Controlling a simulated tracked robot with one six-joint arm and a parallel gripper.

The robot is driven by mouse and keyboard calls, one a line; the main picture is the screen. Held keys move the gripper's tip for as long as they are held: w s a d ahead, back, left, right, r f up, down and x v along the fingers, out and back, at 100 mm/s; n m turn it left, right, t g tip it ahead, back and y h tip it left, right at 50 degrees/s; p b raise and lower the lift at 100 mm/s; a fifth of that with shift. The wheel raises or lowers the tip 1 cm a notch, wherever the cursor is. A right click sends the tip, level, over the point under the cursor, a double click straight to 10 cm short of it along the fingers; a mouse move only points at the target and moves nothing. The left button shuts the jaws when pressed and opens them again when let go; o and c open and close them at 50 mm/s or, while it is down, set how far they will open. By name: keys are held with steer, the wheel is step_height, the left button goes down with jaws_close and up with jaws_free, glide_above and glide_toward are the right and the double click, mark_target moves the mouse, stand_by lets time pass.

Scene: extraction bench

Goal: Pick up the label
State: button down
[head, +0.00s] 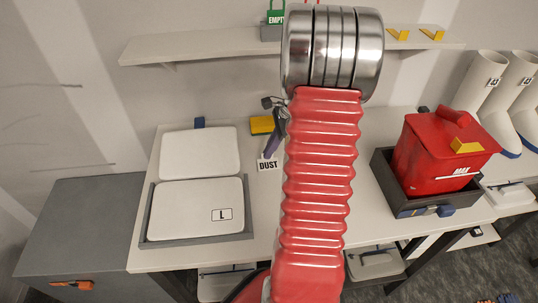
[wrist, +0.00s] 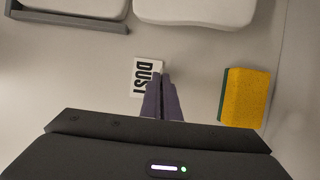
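The label is a small white card with "DUST" in black. It shows near the middle of the bench in the head view (head: 268,165) and at the upper middle of the wrist view (wrist: 142,73). My gripper (head: 270,152) points down at it. In the wrist view its two purple fingers (wrist: 160,78) are close together, with only a thin line between them. Their tips overlap the label's right edge. I cannot tell whether the label is between them or just under them.
A yellow sponge (wrist: 246,97) lies right of the fingers in the wrist view. A red bin (head: 420,160) stands in a dark tray at right. A shelf (head: 200,47) runs above the bench.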

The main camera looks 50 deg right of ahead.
step_height(320, 180, up, 10)
stand_by(0.5)
steer(key=shift+f, duration=0.1)
stand_by(0.4)
